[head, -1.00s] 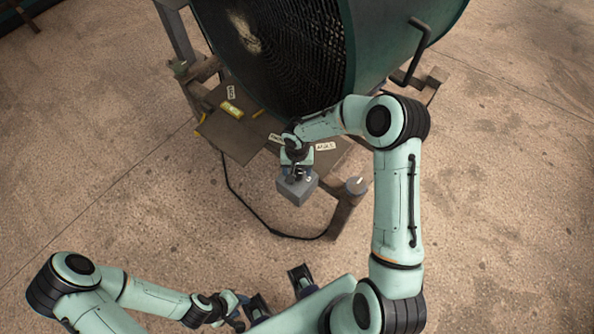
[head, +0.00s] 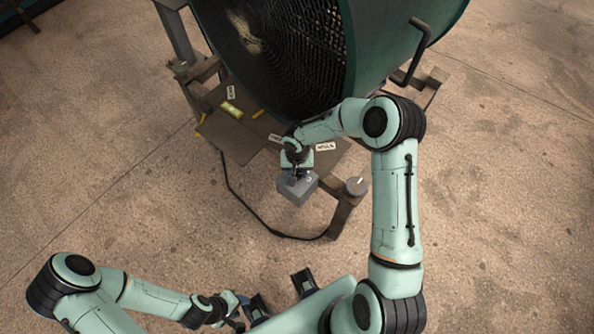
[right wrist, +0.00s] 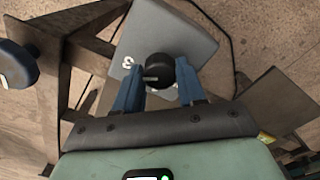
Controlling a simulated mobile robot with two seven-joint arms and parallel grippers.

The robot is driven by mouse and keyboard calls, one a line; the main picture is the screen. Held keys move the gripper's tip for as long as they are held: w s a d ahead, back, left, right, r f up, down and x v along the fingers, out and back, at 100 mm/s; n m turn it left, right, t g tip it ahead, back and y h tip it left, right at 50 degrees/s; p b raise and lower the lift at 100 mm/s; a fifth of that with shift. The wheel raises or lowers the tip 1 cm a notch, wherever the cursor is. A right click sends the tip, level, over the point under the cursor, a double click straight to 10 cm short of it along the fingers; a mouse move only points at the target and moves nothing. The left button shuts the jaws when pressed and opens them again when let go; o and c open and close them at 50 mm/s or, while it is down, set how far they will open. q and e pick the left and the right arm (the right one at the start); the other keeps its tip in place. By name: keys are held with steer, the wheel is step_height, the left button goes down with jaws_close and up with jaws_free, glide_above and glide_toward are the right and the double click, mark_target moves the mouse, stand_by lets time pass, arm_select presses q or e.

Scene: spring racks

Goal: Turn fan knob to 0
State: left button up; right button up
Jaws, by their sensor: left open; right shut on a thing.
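The fan knob (right wrist: 160,68) is black and round with a pale pointer mark, and sits on a grey control box (right wrist: 195,35). The box also shows in the head view (head: 297,192), below the fan. My right gripper (right wrist: 159,84) is shut on the knob, with a blue finger on each side. In the head view my right gripper (head: 295,175) is over the box and hides most of the knob. A white symbol (right wrist: 127,62) is printed on the box left of the knob. My left gripper (head: 238,312) is open and empty, low in the head view, away from the box.
The large green fan (head: 385,40) with a black grille stands at the top on a brown frame. A base plate (head: 228,133) holds a yellow-green level (head: 232,109) and small labels. A black cable (head: 250,212) curves over the floor. The floor at left is clear.

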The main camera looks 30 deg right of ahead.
steer(key=n, duration=0.2)
steer(key=shift+n+b, duration=0.3)
steer(key=shift+b, duration=0.1)
steer(key=n, duration=0.2)
steer(key=shift+n+b, duration=0.3)
steer(key=shift+n, duration=0.1)
steer(key=n, duration=0.2)
steer(key=shift+n, duration=0.3)
steer(key=n, duration=0.3)
steer(key=shift+n, duration=0.3)
steer(key=n, duration=0.2)
steer(key=shift+n, duration=0.4)
steer(key=n+p, duration=0.1)
steer(key=n, duration=0.2)
steer(key=shift+n, duration=0.3)
steer(key=n+p, duration=0.1)
steer(key=n, duration=0.4)
steer(key=shift+n, duration=0.4)
